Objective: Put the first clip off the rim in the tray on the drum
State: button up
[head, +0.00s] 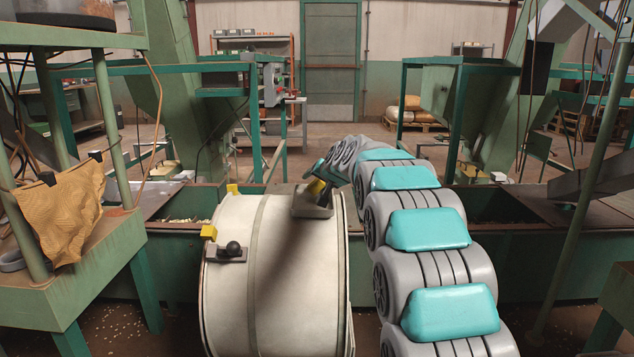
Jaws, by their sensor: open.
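A pale drum (280,300) lies in front of me. Two yellow clips sit at its left rim: a far clip (232,188) and a nearer clip (209,232). A small dark grey tray (314,212) rests on top of the drum near its right side. My gripper (318,192) is open and low over this tray. A yellow piece, like the clips, shows at the gripper's fingers; I cannot tell if it lies in the tray or between the fingers. The gripper hides part of the tray.
A dark plate with a round black knob (233,250) sits on the drum by the nearer clip. A green stand with a brown cloth (65,215) is on the left. Green troughs (175,240) run behind the drum.

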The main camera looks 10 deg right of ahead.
jog(key=shift+r, duration=0.15)
jog(key=v, duration=1.2)
jog(key=s+a+f+n+g, duration=0.1)
jog(key=s+a+f+g, duration=0.1)
jog(key=s+f, duration=0.45)
jog(key=s+a+f+n+g, duration=0.1)
jog(key=s+a+f+g, duration=0.15)
jog(key=s, duration=0.75)
jog(key=s+a+f+n+g, duration=0.1)
jog(key=s+a+f+g, duration=0.1)
jog(key=s+f, duration=0.45)
jog(key=s+d+f+g, duration=0.1)
jog(key=s+f+g, duration=0.1)
jog(key=s, duration=0.9)
jog(key=s+d+f+n+g+h, duration=0.1)
jog(key=s+f, duration=0.3)
jog(key=s, duration=0.6)
jog(key=s+d+f+n+g+h, duration=0.1)
jog(key=s+f+g, duration=0.2)
jog(key=s, duration=0.8)
jog(key=shift+s+f+g+b, duration=0.35)
jog(key=shift+g+b, duration=0.05)
jog(key=shift+g, duration=0.15)
